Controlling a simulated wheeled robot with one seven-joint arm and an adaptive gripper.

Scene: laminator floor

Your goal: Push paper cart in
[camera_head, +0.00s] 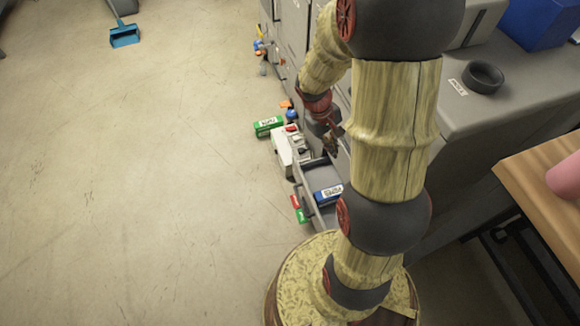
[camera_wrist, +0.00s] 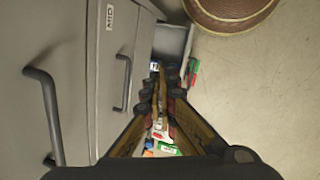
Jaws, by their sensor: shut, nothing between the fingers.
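A grey open tray-like cart (camera_head: 318,172) juts out low from the grey machine in the head view. A blue labelled box (camera_head: 328,194) lies in it, and red and green pieces (camera_head: 299,209) show at its outer side. In the wrist view a grey cart wall (camera_wrist: 173,38) shows beyond the fingertips, partly hidden by my fingers. My gripper (camera_head: 333,140) is shut and empty, pointing down beside the machine front, just behind the cart in the head view. In the wrist view its fingers (camera_wrist: 166,78) are together. Whether they touch the cart I cannot tell.
A white unit (camera_head: 284,150) and a green labelled box (camera_head: 268,127) sit beside the cart. Grey fronts with handles (camera_wrist: 123,83) line the left of the wrist view, one marked MID. A wooden table (camera_head: 545,165) stands right. Open floor lies left, with a blue dustpan (camera_head: 124,35).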

